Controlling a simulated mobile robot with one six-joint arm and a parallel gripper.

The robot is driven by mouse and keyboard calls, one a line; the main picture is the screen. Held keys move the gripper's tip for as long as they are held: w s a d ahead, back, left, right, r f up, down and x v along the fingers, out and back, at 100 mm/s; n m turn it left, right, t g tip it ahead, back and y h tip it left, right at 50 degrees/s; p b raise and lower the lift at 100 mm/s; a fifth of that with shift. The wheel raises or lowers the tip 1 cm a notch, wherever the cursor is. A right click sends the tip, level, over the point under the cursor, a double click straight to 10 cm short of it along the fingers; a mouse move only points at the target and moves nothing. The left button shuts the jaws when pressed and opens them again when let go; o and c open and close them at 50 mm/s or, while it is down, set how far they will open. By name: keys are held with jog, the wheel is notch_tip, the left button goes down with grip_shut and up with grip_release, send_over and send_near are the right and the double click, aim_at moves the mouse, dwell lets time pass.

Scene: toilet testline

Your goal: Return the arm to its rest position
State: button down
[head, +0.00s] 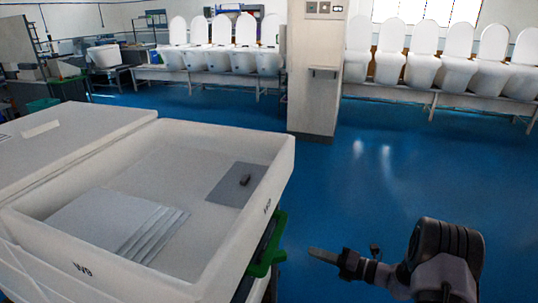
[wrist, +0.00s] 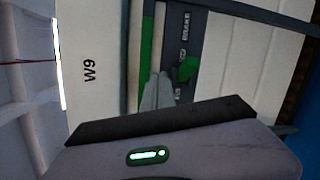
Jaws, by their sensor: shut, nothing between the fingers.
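My gripper (head: 318,254) is at the lower right in the head view, shut and empty, its fingers pointing left toward the white cart tray (head: 283,165). It is apart from the tray, over the blue floor. My dark arm joint shows to its right. In the wrist view the grey fingers (wrist: 156,92) are close together with nothing held. Behind them is the white wall marked W9 (wrist: 90,100).
Stacked grey plates (head: 100,220) lie in the tray, with a small dark object (head: 245,180) on another grey plate (head: 235,190). A green part (head: 272,248) sticks out below the tray. A pillar (head: 317,80) and rows of white toilets stand farther back. Blue floor is clear at right.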

jog(key=s+a+r+n+g+h, duration=0.2)
jog(key=s+a+r+n+g, duration=0.2)
jog(key=s+a+r+n, duration=0.4)
jog(key=s+a+r+n+g+h, duration=0.1)
jog(key=s+a+r+n+g, duration=0.4)
jog(key=r+n, duration=0.45)
jog(key=s+d+r+n+t+h, duration=0.1)
jog(key=s+r+n+t+h, duration=0.1)
jog(key=s+n, duration=0.6)
jog(key=s+d+r+n+t+h, duration=0.2)
jog(key=s+r+n+h, duration=0.2)
jog(key=s+n, duration=0.5)
jog(key=s+h, duration=0.2)
jog(key=s, duration=0.1)
jog(key=shift+r+t, duration=0.15)
jog(key=shift+t, duration=0.25)
